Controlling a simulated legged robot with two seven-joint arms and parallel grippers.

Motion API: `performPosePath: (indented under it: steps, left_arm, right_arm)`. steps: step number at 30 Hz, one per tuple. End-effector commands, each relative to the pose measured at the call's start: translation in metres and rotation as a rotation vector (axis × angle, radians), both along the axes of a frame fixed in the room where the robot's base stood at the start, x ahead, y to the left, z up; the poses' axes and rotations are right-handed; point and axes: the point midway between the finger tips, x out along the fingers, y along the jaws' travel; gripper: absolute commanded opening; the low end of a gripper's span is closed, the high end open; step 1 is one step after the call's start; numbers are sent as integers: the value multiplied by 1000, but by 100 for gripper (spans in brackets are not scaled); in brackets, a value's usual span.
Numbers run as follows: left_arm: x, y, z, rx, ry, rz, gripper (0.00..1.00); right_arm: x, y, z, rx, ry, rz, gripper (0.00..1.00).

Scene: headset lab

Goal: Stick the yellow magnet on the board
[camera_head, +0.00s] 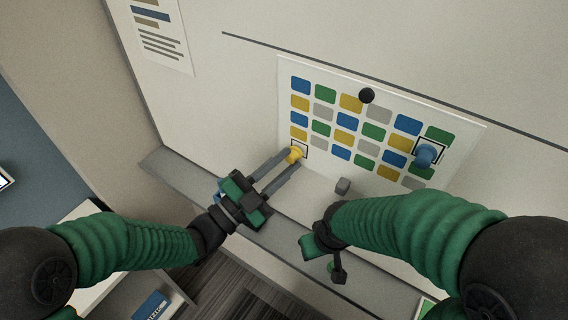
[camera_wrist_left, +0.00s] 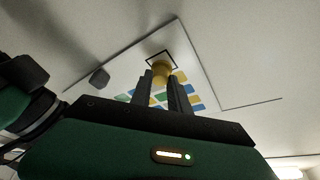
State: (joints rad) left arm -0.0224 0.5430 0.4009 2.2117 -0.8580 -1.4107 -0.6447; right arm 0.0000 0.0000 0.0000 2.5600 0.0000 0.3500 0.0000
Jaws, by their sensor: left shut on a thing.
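The yellow magnet (camera_head: 295,153) is at the lower left corner of the white board sheet (camera_head: 400,112), over a black-outlined square. My left gripper (camera_head: 292,160) is shut on it, with its fingers pointing up at the board. The left wrist view shows the yellow magnet (camera_wrist_left: 162,75) between the fingertips, in front of the outlined square (camera_wrist_left: 160,59). I cannot tell whether it touches the board. My right gripper (camera_head: 322,248) is low in front of the ledge, partly hidden by its arm; its jaws do not show clearly.
A blue magnet (camera_head: 425,155) sits in another outlined square at the right. A black round magnet (camera_head: 366,95) is at the sheet's top edge. A grey block (camera_head: 342,185) is just below the sheet. A grey ledge (camera_head: 180,172) runs below the board.

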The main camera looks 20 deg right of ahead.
Motion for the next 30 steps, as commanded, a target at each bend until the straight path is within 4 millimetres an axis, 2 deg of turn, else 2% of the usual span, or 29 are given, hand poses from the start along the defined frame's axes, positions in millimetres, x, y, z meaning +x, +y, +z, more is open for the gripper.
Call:
performPosePath:
  steps: [30]
  left_arm:
    - [4,-6,0,-1,0,-1,0]
  right_arm:
    - [0,0,-3,0,0,0,43]
